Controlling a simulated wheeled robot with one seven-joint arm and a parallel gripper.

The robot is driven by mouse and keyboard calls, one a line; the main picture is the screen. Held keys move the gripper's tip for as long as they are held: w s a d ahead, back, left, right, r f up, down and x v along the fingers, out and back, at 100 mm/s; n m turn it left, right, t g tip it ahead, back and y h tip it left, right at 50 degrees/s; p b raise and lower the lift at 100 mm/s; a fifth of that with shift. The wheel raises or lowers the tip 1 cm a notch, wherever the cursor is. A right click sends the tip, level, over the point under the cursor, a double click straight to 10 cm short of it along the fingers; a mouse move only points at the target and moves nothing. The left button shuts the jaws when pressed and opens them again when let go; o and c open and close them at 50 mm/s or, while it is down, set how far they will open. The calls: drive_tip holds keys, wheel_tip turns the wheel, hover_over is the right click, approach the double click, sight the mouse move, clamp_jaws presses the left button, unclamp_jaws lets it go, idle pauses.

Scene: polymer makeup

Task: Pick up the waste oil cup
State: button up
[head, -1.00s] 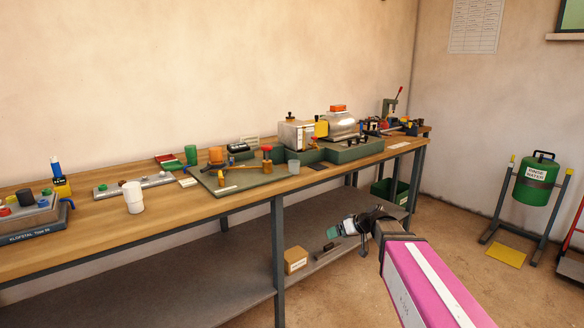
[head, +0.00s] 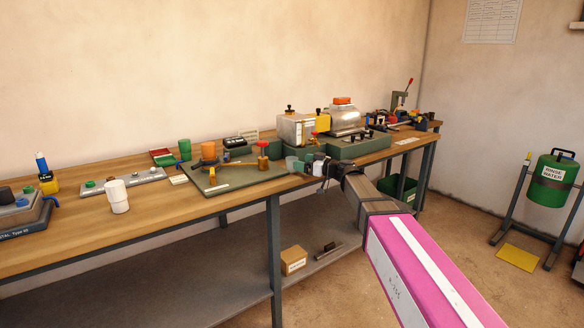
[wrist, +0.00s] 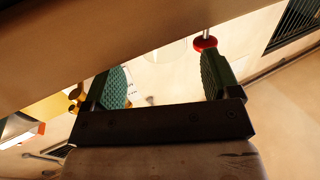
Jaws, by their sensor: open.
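A small grey cup (head: 291,162) stands near the bench's front edge, right of the green tray; it appears to be the waste oil cup, though I can read no label on it. My gripper (head: 307,164) is just right of this cup in the head view and partly overlaps it. In the wrist view my gripper (wrist: 165,82) is open, its two green ribbed pads wide apart. A faint pale round outline shows beyond the pads; I cannot tell whether it is the cup. Nothing is held.
A green machine base (head: 350,150) stands behind my gripper.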

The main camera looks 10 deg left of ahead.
drive_tip(key=shift+x, duration=2.8)
drive_tip(key=shift+s, duration=0.2)
drive_tip(key=c, duration=1)
